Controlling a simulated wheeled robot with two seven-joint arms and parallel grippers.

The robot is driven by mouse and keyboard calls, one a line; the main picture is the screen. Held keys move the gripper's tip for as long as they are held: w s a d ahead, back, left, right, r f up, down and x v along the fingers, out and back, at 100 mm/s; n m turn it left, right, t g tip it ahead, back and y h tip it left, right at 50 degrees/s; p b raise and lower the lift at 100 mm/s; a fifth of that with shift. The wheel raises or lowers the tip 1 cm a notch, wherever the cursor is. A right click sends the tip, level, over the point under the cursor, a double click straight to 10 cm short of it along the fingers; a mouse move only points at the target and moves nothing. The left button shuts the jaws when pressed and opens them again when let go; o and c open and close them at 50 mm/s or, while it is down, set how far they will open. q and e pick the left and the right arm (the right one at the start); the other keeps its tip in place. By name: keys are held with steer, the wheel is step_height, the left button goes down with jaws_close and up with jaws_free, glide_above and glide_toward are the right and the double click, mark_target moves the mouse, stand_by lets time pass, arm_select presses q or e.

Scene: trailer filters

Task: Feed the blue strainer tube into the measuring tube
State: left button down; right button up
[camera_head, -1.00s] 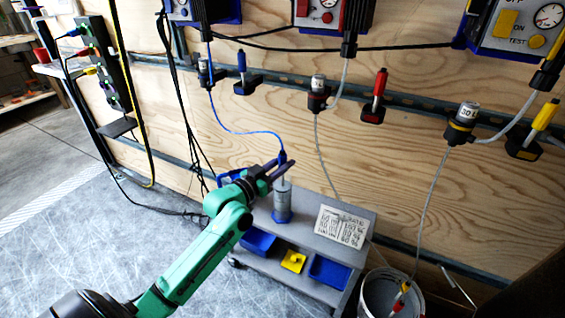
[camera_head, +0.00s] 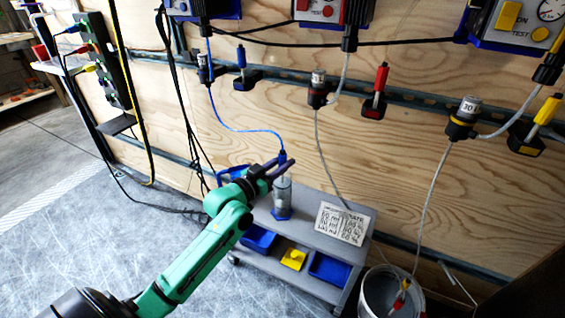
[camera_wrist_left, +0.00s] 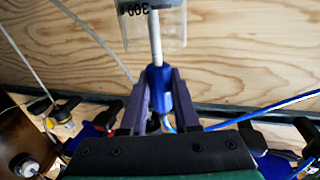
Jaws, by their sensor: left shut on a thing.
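The blue strainer tube has a blue grip (camera_wrist_left: 158,88) and a pale thin rod (camera_wrist_left: 155,40). My left gripper (camera_head: 281,166) is shut on the blue grip; its dark fingers also show in the left wrist view (camera_wrist_left: 160,92). The clear measuring tube (camera_head: 282,198) stands upright in a blue base on the grey cart, just below the gripper. Its rim and a 300 mark show in the left wrist view (camera_wrist_left: 172,28). The rod overlaps the tube's open end and looks to be inside it. A blue hose (camera_head: 240,130) runs up from the grip. My right gripper is not in view.
The grey cart (camera_head: 345,262) carries a printed card (camera_head: 342,224) right of the tube, with blue and yellow bins below. A white bucket (camera_head: 385,290) stands to the right. Hoses and pumps line the wooden wall behind.

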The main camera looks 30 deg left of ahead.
arm_select(q)
steer(key=shift+f+b, duration=0.3)
steer(key=shift+f, duration=0.15)
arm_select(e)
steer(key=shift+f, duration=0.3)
arm_select(q)
steer(key=c, duration=0.6)
jaws_free()
steer(key=shift+s+a+f, duration=0.1)
steer(key=shift+s+a, duration=0.05)
steer(key=shift+s, duration=0.4)
steer(key=p+v, duration=0.2)
steer(key=v, duration=1.1)
steer(key=shift+s, duration=0.25)
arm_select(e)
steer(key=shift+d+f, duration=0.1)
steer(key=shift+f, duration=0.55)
